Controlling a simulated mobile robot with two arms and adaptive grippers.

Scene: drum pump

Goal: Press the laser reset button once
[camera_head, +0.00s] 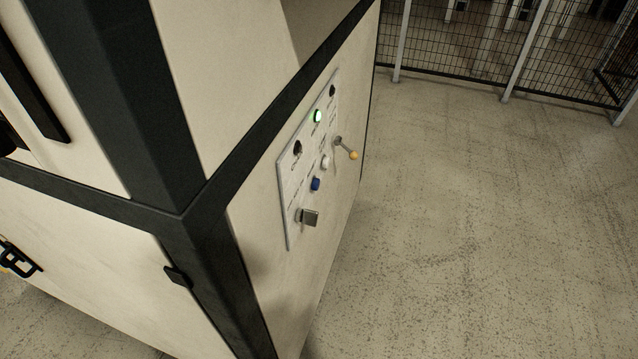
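A control panel (304,187) is mounted on the right side face of a beige cabinet with dark edges. The printed labels are too small to read, so I cannot tell which button is the laser reset. Neither of my grippers is in view.
The beige cabinet (260,200) fills the left half of the view, with a black latch (178,277) on its front. Concrete floor (470,230) to the right is clear. A wire mesh fence (470,45) stands at the back.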

